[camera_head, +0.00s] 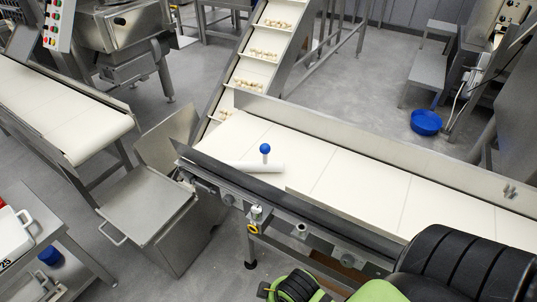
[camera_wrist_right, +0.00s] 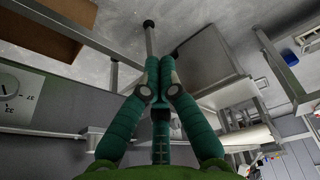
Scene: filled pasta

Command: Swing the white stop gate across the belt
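The white stop gate (camera_head: 256,167) is a short white bar at the left end of the wide cream belt (camera_head: 375,187). A blue ball knob (camera_head: 265,148) stands up from it. The bar starts by the belt's near rail and points right, at an angle to the rail; its pivot is not clearly visible. My right gripper shows in part at the bottom of the head view, green and black, on the near side of the belt. In the wrist view its two green fingers (camera_wrist_right: 160,66) come together at the tips with nothing between them. My left gripper is out of view.
The dark near rail (camera_head: 300,201) and the metal far wall (camera_head: 385,143) border the belt. An inclined conveyor (camera_head: 263,58) carries pasta pieces behind it. A metal bin (camera_head: 148,205) stands at the left end. A yellow ring (camera_head: 253,229) hangs below the near rail. The belt's middle is clear.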

